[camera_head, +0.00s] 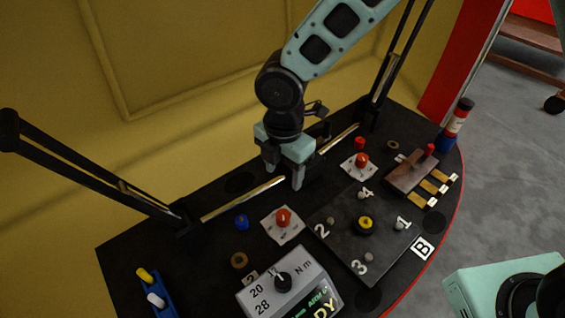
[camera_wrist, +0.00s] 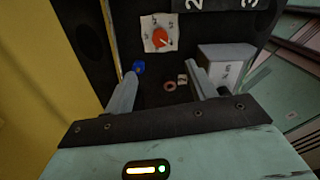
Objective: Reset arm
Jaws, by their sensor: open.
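My gripper (camera_head: 285,174) hangs from my pale green arm above the back middle of the black console (camera_head: 115,250). Its two fingers are apart with nothing between them. In the wrist view my gripper (camera_wrist: 165,85) also shows open and empty. A red knob on a white plate (camera_head: 283,218) sits below and in front of it. The same red knob shows in the wrist view (camera_wrist: 162,38). A blue knob (camera_head: 242,222) stands to its left, and it also shows in the wrist view (camera_wrist: 138,67).
A numbered plate with a yellow knob (camera_head: 365,224) lies at middle right. A torque box (camera_head: 285,285) stands in front. A second red knob (camera_head: 361,160) and a brown block (camera_head: 407,176) are further right. Black struts (camera_head: 85,170) rise by the yellow wall (camera_head: 170,110).

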